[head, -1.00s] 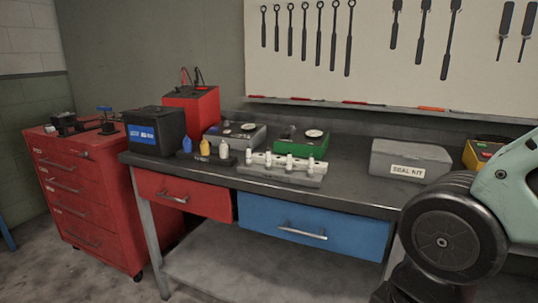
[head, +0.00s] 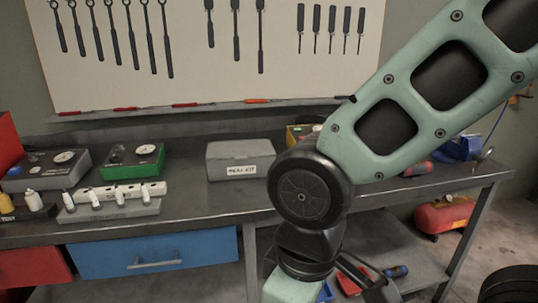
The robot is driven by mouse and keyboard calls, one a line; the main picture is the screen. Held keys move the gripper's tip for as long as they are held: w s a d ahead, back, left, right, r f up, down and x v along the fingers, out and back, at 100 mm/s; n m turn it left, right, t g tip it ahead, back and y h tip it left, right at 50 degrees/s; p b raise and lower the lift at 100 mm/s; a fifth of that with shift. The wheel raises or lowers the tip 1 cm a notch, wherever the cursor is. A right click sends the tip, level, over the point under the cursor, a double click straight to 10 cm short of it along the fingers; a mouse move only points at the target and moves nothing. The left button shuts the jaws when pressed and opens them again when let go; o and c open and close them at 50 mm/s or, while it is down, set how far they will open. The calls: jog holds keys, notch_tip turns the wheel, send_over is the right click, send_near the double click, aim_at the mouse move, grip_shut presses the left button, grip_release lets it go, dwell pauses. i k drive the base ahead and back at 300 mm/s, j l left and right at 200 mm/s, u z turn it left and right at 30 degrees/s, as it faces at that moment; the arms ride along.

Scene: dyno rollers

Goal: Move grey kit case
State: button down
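The grey kit case (head: 228,161) sits closed on the dark workbench, near the middle of the head view. Its white front label reads SEAL KIT. It stands upright on the bench top, with my arm's elbow just to its right and nearer the camera. The arm does not touch it as far as I can see. My gripper cannot be made out in the head view.
A green box (head: 131,160) and a grey gauge box (head: 47,168) stand left of the case. In front of them is a grey rack (head: 110,208) with white pieces. The workbench (head: 222,197) is clear before the case. A red tank (head: 441,217) stands at right.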

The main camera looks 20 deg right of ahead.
aim_at(257, 166)
jog(key=i+j+z, duration=0.1)
jog(key=i, duration=0.3)
jog(key=i+j+z, duration=0.15)
jog(key=i, duration=0.2)
jog(key=i+j+z, duration=0.1)
jog(key=i+j, duration=0.2)
jog(key=i, duration=0.05)
